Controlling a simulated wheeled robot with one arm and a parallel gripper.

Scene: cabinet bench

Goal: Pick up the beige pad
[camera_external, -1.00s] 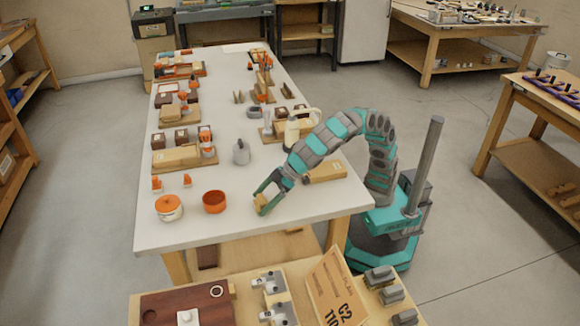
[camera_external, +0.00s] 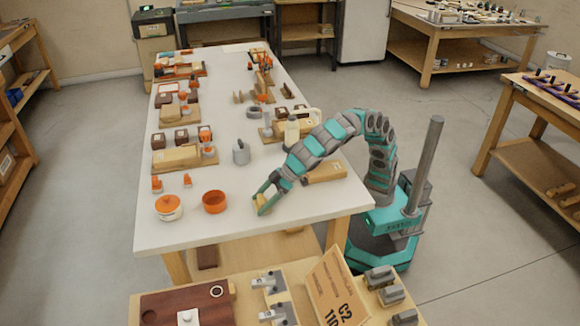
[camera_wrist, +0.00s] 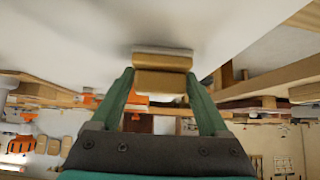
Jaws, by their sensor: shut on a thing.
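The beige pad (camera_wrist: 161,82) is a small tan block between the two green fingers of my gripper (camera_wrist: 160,88) in the wrist view. A second tan layer with a pale edge shows just beyond it; I cannot tell whether it is part of the same pad. In the external view my gripper (camera_external: 264,203) is low over the near right part of the white table, shut on the pad (camera_external: 262,200). The pad is partly hidden by the fingers there. I cannot tell whether it touches the table top.
A grey canister (camera_external: 241,152) stands further back. The table front is clear.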

